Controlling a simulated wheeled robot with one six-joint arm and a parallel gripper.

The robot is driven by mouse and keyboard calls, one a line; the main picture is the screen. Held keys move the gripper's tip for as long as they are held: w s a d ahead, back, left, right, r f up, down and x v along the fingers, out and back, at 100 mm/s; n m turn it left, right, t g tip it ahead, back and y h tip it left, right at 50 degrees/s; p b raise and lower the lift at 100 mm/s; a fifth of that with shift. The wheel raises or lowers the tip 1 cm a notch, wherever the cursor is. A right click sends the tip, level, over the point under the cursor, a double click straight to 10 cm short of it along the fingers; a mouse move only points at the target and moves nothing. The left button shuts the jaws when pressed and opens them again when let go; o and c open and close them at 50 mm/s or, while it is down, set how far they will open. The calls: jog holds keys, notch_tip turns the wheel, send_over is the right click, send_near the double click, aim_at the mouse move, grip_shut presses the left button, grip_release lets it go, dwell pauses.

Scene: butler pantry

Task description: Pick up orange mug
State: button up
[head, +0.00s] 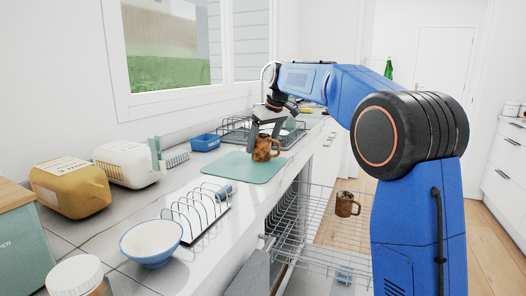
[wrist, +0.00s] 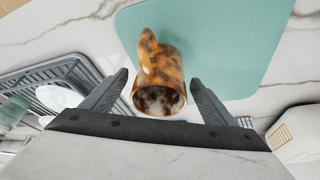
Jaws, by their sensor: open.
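A mottled orange-brown mug (head: 262,150) shows at the far right part of the teal mat (head: 235,168) on the counter. In the wrist view the mug (wrist: 160,72) overlaps the mat's edge, with its open mouth facing the camera and its handle pointing to the top. My gripper (head: 266,124) is just above and behind it in the head view. In the wrist view its two fingers (wrist: 159,80) are spread apart, one on each side of the mug's mouth end, with gaps on both sides. A similar brown mug (head: 346,204) is in the dishwasher rack.
A dish rack (head: 240,130) and a blue container (head: 205,142) stand near the mat. A wire plate rack (head: 196,212), a bowl (head: 151,242) and jugs (head: 70,187) are nearer. The dishwasher's wire rack (head: 310,240) is pulled out below the counter.

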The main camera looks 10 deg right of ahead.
jog(key=c, duration=1.3)
jog(key=shift+c, duration=0.2)
jog(key=shift+r, duration=0.1)
